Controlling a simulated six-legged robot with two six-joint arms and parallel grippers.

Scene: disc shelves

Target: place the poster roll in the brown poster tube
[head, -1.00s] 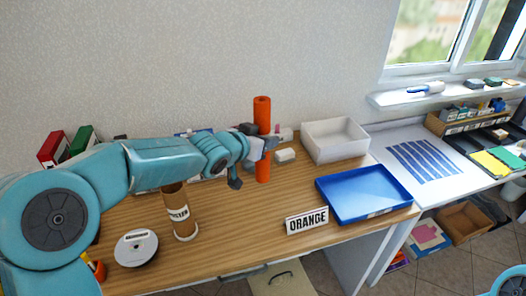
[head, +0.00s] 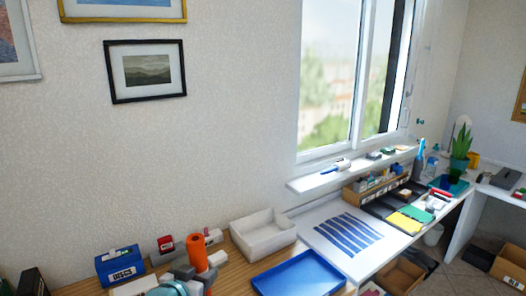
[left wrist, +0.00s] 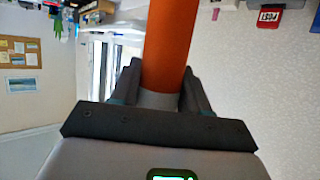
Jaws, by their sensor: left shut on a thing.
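The orange poster roll (head: 198,252) stands upright at the bottom of the head view. My left gripper (head: 204,275) is around its lower visible part and shut on it. In the left wrist view the roll (left wrist: 170,45) runs up out of the picture from between the fingers of my left gripper (left wrist: 160,92). The roll's lower end is hidden in the head view. The brown poster tube is outside both current views. My right gripper is not in view.
A white bin (head: 262,236) and a blue tray (head: 298,274) are right of the roll on the wooden table. A blue box marked DISCS (head: 120,266) stands to the left. A window shelf (head: 335,173) is at the back.

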